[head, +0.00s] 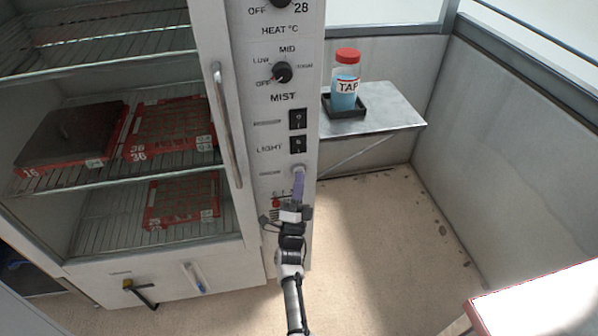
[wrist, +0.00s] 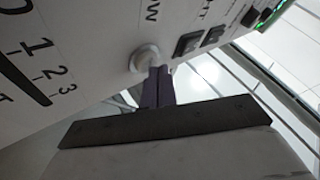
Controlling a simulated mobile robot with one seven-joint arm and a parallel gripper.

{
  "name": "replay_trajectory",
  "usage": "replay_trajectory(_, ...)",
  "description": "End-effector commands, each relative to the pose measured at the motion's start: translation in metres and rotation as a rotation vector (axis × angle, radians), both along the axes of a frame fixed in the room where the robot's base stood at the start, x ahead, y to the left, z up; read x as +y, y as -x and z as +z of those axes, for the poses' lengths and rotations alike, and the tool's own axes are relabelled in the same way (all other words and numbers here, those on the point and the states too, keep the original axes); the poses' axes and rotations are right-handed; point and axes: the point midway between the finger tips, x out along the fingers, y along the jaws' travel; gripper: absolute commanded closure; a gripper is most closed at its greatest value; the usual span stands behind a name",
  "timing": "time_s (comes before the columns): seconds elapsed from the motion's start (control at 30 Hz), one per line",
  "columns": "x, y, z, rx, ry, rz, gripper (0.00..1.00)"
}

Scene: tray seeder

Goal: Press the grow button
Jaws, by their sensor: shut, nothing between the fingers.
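The grow button is a round white knob-like button (wrist: 146,58) on the white control panel, with a label ending in "W" beside it in the wrist view. In the head view a pale bit of the button (head: 295,168) shows below the light switches, partly hidden by my fingers. My gripper (head: 299,174) has purple-grey fingers that are shut and empty. Its fingertips (wrist: 160,70) are right at the button's edge in both views. I cannot tell whether they touch it or whether the button is pushed in.
Above the button are two black rocker switches (head: 298,132) and a mist knob (head: 281,73). Left is the open cabinet with red seed trays (head: 173,200) and a door handle (head: 227,125). A tap bottle (head: 346,82) stands on a metal shelf (head: 395,118) at right.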

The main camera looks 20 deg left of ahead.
Motion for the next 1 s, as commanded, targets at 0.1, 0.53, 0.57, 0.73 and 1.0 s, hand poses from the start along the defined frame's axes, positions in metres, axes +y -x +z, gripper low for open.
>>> replay_trajectory(0.1, -0.004, 0.006, 0.0, 0.001, 0.0, 0.0, 1.0)
replay_trajectory(0.53, -0.007, 0.01, 0.0, 0.001, 0.0, 0.0, 1.0)
replay_trajectory(0.57, -0.008, 0.012, 0.0, 0.001, -0.001, -0.001, 1.0)
replay_trajectory(0.73, -0.018, 0.025, 0.0, 0.002, 0.0, -0.002, 1.0)
replay_trajectory(1.0, -0.032, 0.046, 0.0, 0.002, -0.001, -0.001, 1.0)
